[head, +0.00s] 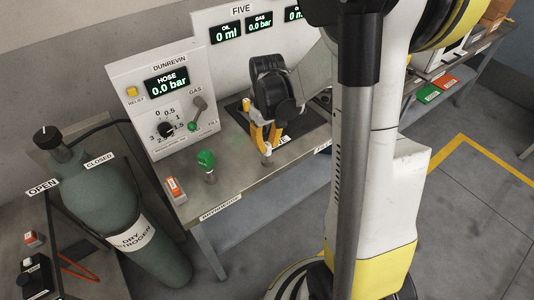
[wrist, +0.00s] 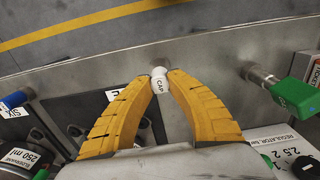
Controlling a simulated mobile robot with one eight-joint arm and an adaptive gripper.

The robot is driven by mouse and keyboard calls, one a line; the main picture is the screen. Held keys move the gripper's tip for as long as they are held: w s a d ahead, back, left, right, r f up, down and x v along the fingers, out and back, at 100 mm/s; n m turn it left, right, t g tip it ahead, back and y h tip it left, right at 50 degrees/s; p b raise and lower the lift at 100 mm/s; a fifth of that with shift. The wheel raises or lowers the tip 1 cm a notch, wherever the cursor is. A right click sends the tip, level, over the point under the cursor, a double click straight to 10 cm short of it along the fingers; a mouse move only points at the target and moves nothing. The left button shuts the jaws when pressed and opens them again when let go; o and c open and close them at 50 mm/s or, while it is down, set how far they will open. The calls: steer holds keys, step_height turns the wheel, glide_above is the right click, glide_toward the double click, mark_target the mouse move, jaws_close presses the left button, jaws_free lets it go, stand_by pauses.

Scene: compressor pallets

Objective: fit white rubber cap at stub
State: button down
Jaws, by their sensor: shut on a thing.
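My gripper (head: 267,142) has yellow ribbed fingers and is shut on the white rubber cap (wrist: 160,85), which carries a CAP label, in the wrist view. In the head view the cap (head: 266,149) is a small pale shape at the fingertips, close to the front edge of the steel bench (head: 232,172). I cannot tell whether the cap touches anything below it.
A green-handled fitting (head: 206,160) stands left of my gripper; it also shows in the wrist view (wrist: 295,97). An orange-and-white box (head: 175,190) lies beyond it. The DUNREVIN panel (head: 150,115) rises behind. A green nitrogen cylinder (head: 115,205) stands at left. A blue-ended part (wrist: 15,100) is opposite.

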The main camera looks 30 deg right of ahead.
steer(key=shift+r+p, duration=0.9)
steer(key=shift+r, duration=0.5)
